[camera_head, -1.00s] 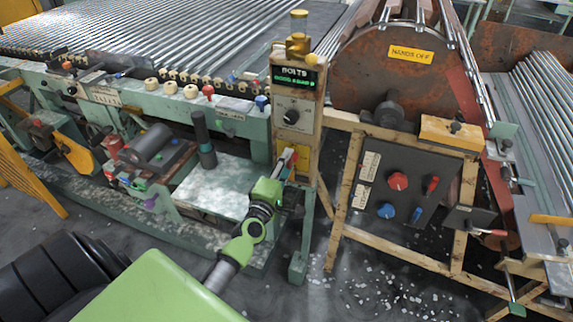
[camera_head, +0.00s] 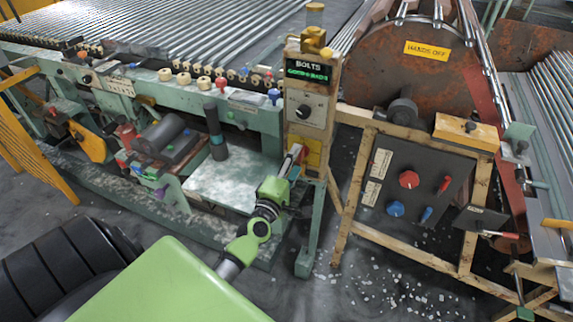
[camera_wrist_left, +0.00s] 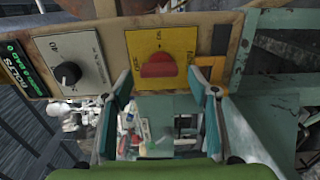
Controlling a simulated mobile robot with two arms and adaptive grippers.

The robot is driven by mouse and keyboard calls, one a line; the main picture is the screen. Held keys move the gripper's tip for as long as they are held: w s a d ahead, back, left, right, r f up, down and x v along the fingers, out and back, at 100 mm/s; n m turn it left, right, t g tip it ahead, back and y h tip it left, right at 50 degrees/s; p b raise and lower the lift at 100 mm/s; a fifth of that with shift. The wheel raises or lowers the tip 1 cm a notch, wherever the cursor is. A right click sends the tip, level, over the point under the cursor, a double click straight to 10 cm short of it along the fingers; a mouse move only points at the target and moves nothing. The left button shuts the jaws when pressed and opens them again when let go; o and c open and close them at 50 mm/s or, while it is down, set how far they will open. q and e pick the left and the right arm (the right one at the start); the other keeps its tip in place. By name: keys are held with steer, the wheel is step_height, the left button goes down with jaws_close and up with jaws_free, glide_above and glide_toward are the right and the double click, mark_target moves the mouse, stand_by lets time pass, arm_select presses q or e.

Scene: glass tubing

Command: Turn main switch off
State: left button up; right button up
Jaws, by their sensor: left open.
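The main switch appears to be the red knob (camera_wrist_left: 158,65) on a yellow plate (camera_wrist_left: 178,42) in the left wrist view. In the head view the yellow plate (camera_head: 314,152) sits low on the wooden control post and is partly hidden by my gripper. My left gripper (camera_head: 296,156) is in front of the plate. In the wrist view its two fingers (camera_wrist_left: 163,84) are open and spread to either side of the knob's lower part, with nothing held. I cannot tell whether they touch the knob. My right gripper is not in view.
Above the plate is a black dial (camera_head: 304,111) and a "BOLTS" display (camera_head: 307,69). To the right, a dark panel (camera_head: 435,180) carries red and blue knobs and switches. A metal-topped green table (camera_head: 232,178) stands left of the post. Debris litters the floor.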

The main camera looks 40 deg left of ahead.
arm_select(q)
steer(key=v, duration=1)
steer(key=shift+d, duration=0.1)
steer(key=s+d+f+m+g+h, duration=0.1)
steer(key=s+d+f+m+g, duration=0.25)
steer(key=f, duration=0.75)
steer(key=s+d+f+m+g+h, duration=0.25)
steer(key=s+f+m, duration=0.2)
steer(key=f, duration=0.65)
steer(key=s+d+f+m+g+h, duration=0.1)
steer(key=s+d+f+m+g, duration=0.2)
steer(key=f, duration=0.8)
steer(key=s+d+f+m+g, duration=0.1)
steer(key=s+f+m, duration=0.3)
steer(key=s, duration=0.5)
steer(key=s+f+m+g, duration=0.4)
steer(key=s+f, duration=0.4)
steer(key=s, duration=0.2)
steer(key=s+d+f+m+g, duration=0.1)
steer(key=s+f+m, duration=0.3)
steer(key=s, duration=0.6)
steer(key=shift+s+d+f+g, duration=0.25)
steer(key=shift+d+f+g, duration=0.05)
steer(key=shift+f+g, duration=0.6)
steer(key=shift+y, duration=0.25)
